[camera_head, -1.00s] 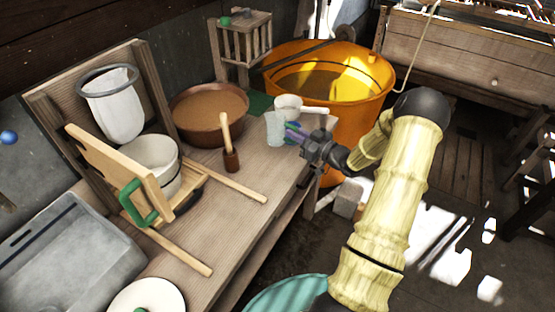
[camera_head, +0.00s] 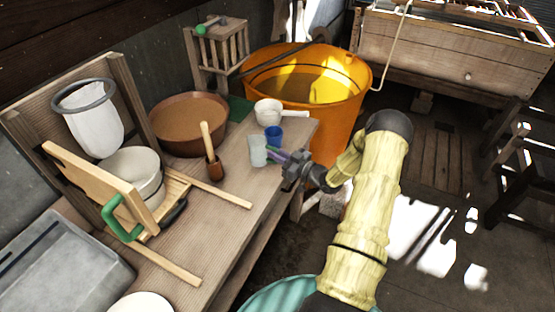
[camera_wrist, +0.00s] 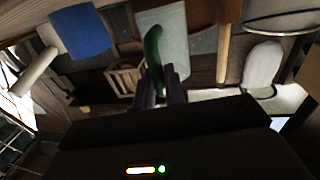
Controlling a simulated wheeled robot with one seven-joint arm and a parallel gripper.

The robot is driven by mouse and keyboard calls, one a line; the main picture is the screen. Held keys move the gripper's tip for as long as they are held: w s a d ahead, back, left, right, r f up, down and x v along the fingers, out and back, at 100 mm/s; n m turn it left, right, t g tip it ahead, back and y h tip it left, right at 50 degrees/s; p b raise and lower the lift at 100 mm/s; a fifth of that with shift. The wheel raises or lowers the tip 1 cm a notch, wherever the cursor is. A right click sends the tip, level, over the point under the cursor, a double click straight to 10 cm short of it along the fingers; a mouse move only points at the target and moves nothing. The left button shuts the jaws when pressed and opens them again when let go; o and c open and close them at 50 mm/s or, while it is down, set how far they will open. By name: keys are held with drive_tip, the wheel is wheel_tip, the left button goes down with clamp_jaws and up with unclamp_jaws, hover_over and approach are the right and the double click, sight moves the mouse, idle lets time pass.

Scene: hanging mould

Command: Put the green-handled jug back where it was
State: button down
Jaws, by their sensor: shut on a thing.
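The jug (camera_head: 258,151) is a pale, translucent vessel near the right edge of the wooden bench. My gripper (camera_head: 283,156) is at its right side, shut on its green handle. In the wrist view the green handle (camera_wrist: 153,45) runs between my two fingers, with the pale jug wall (camera_wrist: 175,35) behind it. The jug looks roughly upright in the head view. I cannot tell whether its base touches the bench.
A blue cup (camera_head: 273,135) stands just behind the jug, and a white dipper (camera_head: 269,112) behind that. A brown bowl (camera_head: 188,124), a mortar with pestle (camera_head: 214,166) and a green mat (camera_head: 239,109) lie to the left. An orange tub (camera_head: 318,85) stands beyond the bench.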

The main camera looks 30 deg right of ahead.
drive_tip(key=shift+f, duration=1.2)
drive_tip(key=shift+f, duration=0.2)
drive_tip(key=c, duration=1.5)
unclamp_jaws()
drive_tip(key=shift+o, duration=0.2)
